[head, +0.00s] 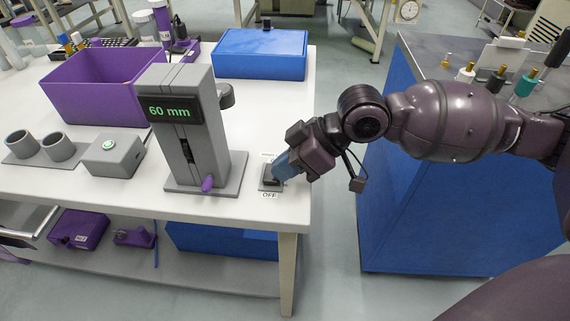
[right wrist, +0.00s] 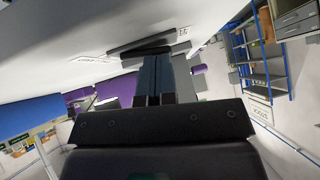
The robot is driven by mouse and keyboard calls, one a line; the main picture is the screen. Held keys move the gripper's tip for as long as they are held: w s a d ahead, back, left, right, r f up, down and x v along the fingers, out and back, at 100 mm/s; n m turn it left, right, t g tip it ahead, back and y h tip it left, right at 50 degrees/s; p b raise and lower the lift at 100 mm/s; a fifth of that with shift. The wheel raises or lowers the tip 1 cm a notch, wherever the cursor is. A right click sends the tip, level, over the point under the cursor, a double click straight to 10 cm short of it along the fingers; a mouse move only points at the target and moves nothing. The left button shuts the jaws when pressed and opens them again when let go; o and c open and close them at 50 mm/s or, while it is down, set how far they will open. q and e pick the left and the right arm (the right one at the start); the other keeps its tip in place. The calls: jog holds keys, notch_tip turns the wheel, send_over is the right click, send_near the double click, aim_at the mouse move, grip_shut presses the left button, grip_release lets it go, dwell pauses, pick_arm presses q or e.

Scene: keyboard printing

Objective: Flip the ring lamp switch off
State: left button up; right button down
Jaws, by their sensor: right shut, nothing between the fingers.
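The switch (head: 268,183) is a small dark rocker on a grey plate near the right edge of the white table. A label (head: 269,195) reading OFF lies on its near side, and a second label partly shows on its far side. My right gripper (head: 276,174) is shut and empty, with its blue-grey fingertips at the switch and covering part of it. I cannot tell whether they touch it or which way the rocker is tipped. In the right wrist view the closed fingers (right wrist: 154,82) point at the dark switch plate (right wrist: 140,46). No ring lamp is clearly identifiable. My left gripper is out of view.
A grey stand with a 60 mm display (head: 175,110) is left of the switch. Behind are a purple bin (head: 95,95) and a blue box (head: 260,62). A grey box with a green-lit button (head: 110,154) sits further left. A blue-sided bench (head: 440,215) stands right.

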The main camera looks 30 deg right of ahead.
jog(key=shift+s, duration=0.15)
jog(key=shift+s+a+n+t+p, duration=0.1)
jog(key=shift+n+t+p, duration=0.2)
jog(key=shift+p, duration=0.2)
jog(key=shift+s+f+h, duration=0.1)
jog(key=shift+f+h, duration=0.2)
jog(key=shift+f, duration=0.1)
jog(key=shift+w+d+r, duration=0.15)
jog(key=shift+w+d, duration=0.2)
jog(key=shift+w, duration=0.15)
jog(key=shift+w+d, duration=0.15)
jog(key=shift+w, duration=0.15)
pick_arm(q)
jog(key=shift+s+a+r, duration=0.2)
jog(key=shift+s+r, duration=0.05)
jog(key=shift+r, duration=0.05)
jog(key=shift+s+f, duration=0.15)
